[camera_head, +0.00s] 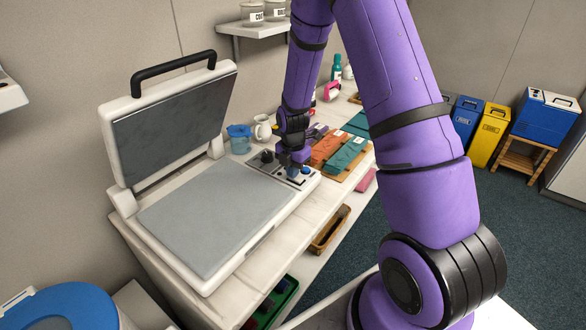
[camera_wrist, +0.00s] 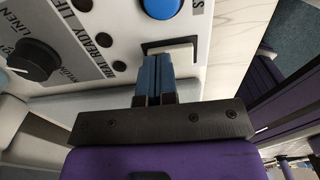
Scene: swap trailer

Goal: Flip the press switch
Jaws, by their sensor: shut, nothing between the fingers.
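The press (camera_head: 205,215) stands on the counter with its lid (camera_head: 172,120) raised. Its control panel (camera_head: 262,177) is at the right end. In the wrist view the panel shows a black knob (camera_wrist: 34,60), a blue button (camera_wrist: 161,6) and a pale switch (camera_wrist: 182,50) in a dark frame. My gripper (camera_wrist: 154,60) is shut and empty, its blue fingertips over the switch and hiding part of it. I cannot tell whether they touch it. In the head view my gripper (camera_head: 291,168) is down at the panel.
Behind the panel are a blue cup (camera_head: 239,138), a white jug (camera_head: 262,128), and orange (camera_head: 327,147) and teal (camera_head: 346,154) folded pieces on a board. A shelf with jars (camera_head: 252,13) is above. A wooden tray (camera_head: 331,228) is below.

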